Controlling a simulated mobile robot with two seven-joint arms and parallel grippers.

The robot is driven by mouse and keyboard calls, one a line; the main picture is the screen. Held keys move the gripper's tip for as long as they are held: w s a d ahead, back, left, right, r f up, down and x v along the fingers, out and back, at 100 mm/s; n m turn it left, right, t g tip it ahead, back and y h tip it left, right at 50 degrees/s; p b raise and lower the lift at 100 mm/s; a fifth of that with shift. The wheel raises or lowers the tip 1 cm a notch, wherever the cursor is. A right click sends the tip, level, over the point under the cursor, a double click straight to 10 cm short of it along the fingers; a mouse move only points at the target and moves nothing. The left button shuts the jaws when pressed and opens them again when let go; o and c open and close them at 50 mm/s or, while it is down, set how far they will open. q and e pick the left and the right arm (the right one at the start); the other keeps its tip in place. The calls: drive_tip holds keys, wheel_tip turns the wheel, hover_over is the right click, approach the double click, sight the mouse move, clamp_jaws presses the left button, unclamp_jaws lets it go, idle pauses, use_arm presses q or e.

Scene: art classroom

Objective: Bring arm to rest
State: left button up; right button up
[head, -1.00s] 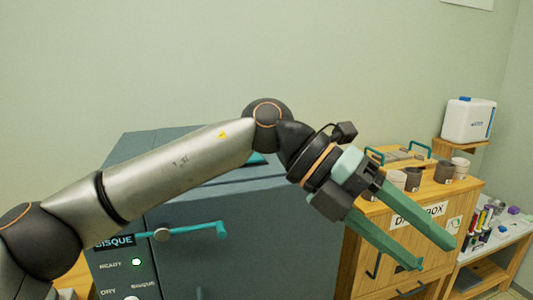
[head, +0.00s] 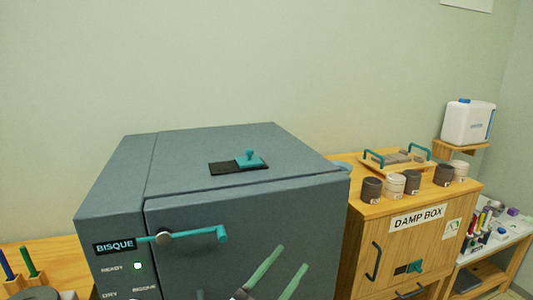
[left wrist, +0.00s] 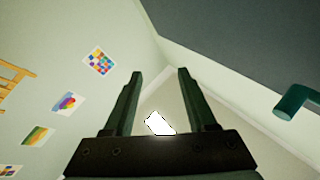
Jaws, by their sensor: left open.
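My left gripper (head: 279,273) shows low in the head view, with its two green fingers pointing up and to the right in front of the kiln's front face. The fingers are apart and nothing is between them. In the left wrist view the same open gripper (left wrist: 159,78) has only wall and floor beyond its fingers. My right gripper is not in either view.
The grey kiln (head: 100,200) has a teal door handle (head: 195,234). To its right stands the wooden damp box (head: 390,250) with several cups and a tray (head: 398,160) on top. A white container (head: 468,121) sits on a shelf behind. Pictures (left wrist: 99,61) hang on a wall.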

use_arm(q)
drive_tip(key=s+a+f+n+g+y, duration=0.1)
drive_tip(key=s+a+f+n+y, duration=0.2)
drive_tip(key=f, duration=0.4)
drive_tip(key=s+a+f+n+y, duration=0.1)
drive_tip(key=a+f+n+y, duration=0.1)
drive_tip(key=a+f+y, duration=0.4)
drive_tip(key=s+a+f+n+g+y, duration=0.1)
drive_tip(key=s+a+f+n, duration=0.15)
drive_tip(key=f, duration=0.65)
drive_tip(key=s+a+f+n+g+y, duration=0.1)
drive_tip(key=s+a+f+g, duration=0.1)
drive_tip(key=s+a+f, duration=0.2)
drive_tip(key=s+a+f+n+g+y, duration=0.2)
drive_tip(key=s+a+f, duration=0.3)
drive_tip(key=s+f, duration=0.4)
drive_tip(key=s+g, duration=0.1)
drive_tip(key=s, duration=0.1)
drive_tip(key=shift+s+f+g+p, duration=0.15)
drive_tip(key=shift+s+g+p, duration=0.15)
drive_tip(key=shift+s, duration=0.1)
drive_tip(key=shift+d, duration=0.1)
